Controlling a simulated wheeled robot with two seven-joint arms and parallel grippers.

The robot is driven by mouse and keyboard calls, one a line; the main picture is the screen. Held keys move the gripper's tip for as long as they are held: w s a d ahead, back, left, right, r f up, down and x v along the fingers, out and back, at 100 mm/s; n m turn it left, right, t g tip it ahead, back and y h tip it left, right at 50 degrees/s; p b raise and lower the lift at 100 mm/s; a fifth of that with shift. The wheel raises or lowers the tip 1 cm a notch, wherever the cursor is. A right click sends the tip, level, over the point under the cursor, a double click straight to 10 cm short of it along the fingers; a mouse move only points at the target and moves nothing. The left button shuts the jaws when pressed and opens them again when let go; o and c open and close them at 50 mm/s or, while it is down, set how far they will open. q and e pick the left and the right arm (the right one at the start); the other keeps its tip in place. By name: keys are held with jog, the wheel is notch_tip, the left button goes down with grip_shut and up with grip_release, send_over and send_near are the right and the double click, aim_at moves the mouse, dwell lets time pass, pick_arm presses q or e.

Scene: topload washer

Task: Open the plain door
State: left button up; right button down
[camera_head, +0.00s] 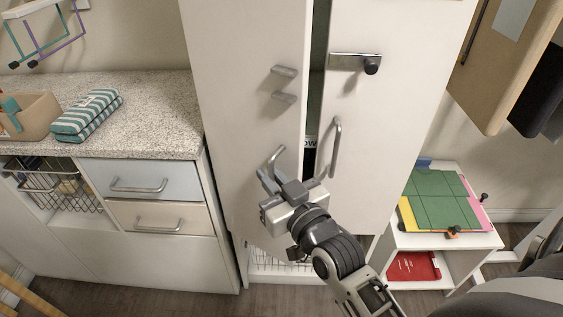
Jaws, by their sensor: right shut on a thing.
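A tall white cabinet has two doors side by side. Its left door (240,90) is white with two small metal pegs and a bar handle (277,154) low near its inner edge. Its right door (390,95) carries a metal plate with a black knob and its own bar handle (336,147). A dark gap shows between the doors, with part of a dark label inside. My right gripper (276,178) is shut on the left door's handle, and its fingers hide the handle's lower part. My left gripper is not in view.
A speckled counter (165,88) with a basket (28,117) and striped cloth (88,115) stands left, above drawers (140,178). A low white shelf (448,242) with a green board (436,200) stands right. Some floor (150,300) is clear in front.

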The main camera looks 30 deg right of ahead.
jog(key=shift+a, duration=0.35)
jog(key=c, duration=1.8)
grip_release()
jog(key=shift+c, duration=0.2)
jog(key=shift+s, duration=0.1)
jog(key=s+b, duration=0.1)
jog(key=s, duration=1.5)
jog(key=shift+d, duration=0.35)
